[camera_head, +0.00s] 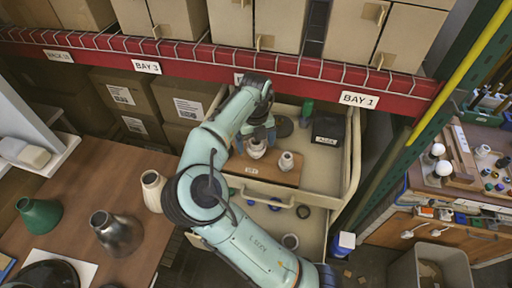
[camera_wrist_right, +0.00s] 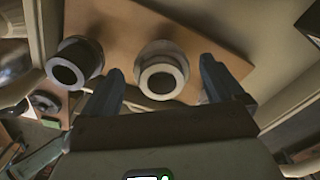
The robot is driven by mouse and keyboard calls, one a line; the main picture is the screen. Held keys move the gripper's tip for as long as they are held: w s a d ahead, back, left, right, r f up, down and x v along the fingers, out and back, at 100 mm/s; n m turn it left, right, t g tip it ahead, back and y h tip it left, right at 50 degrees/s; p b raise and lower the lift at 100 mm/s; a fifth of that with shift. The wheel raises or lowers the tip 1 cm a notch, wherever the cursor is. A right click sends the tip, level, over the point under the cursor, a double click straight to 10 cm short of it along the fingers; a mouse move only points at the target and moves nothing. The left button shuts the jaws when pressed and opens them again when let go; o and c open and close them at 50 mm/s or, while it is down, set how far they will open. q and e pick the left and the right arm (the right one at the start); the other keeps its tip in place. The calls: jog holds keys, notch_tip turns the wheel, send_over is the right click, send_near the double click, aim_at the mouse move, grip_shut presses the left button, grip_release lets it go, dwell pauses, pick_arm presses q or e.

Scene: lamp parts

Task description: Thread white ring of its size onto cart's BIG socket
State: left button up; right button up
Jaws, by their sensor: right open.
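Two pale sockets stand upright on the brown board of the cart (camera_head: 338,160). The left socket (camera_head: 256,150) is under my right gripper (camera_head: 260,137); the right socket (camera_head: 286,162) stands clear. In the right wrist view, my right gripper (camera_wrist_right: 161,72) is open, with one finger on each side of a socket (camera_wrist_right: 162,80). That socket has a pale ring-like band around its dark mouth; I cannot tell whether it is a separate white ring. The other socket (camera_wrist_right: 75,65) is outside the fingers. Which is BIG is unclear. My left gripper is out of view.
A black box (camera_head: 328,128) and a green item (camera_head: 306,110) are at the cart's back. Its lower tray holds a black ring (camera_head: 302,211) and a grey cup (camera_head: 290,241). The left table (camera_head: 95,175) bears lamp shades. A red shelf beam (camera_head: 290,68) runs behind.

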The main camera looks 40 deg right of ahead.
jog(key=shift+r, duration=0.1)
notch_tip(320, 180, up, 13)
dwell(0.4)
jog(key=shift+s, duration=0.1)
